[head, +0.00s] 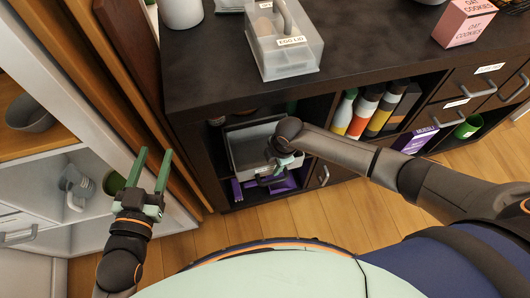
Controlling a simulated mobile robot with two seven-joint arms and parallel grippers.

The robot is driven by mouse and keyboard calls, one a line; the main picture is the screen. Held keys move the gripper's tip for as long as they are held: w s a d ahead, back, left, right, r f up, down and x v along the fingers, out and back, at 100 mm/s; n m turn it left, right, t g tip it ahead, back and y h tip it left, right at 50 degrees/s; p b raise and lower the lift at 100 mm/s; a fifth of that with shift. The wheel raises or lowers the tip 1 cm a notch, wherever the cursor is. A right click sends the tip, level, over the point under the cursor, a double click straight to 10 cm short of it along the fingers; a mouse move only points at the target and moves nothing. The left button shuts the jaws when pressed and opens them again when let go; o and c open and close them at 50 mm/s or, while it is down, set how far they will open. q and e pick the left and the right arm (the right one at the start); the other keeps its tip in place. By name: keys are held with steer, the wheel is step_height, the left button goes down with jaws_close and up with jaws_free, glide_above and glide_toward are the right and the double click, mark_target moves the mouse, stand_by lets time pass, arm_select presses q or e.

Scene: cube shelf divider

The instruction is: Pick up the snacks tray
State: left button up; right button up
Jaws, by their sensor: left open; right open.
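A grey open-topped tray (237,150) sits in the left cubby of the dark shelf, partly covered by my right arm. No label on it can be read, so I cannot tell for sure that it is the snacks tray. My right gripper (282,161) is at the front right of this tray, open; its fingers are small and partly hidden by the wrist, and I cannot tell whether they touch the tray. My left gripper (153,152) is open and empty, upright in front of the white cabinet at the left.
The dark shelf (385,50) carries a clear box labelled egg lid (287,56) and a pink oat cookies box (463,23). Bottles (361,114) stand in the middle cubby. A purple item (246,190) lies under the tray. Wooden floor (290,215) is open in front.

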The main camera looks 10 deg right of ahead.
steer(key=shift+f, duration=0.25)
steer(key=shift+c, duration=0.2)
jaws_close()
steer(key=shift+a+r, duration=0.15)
stand_by(1.2)
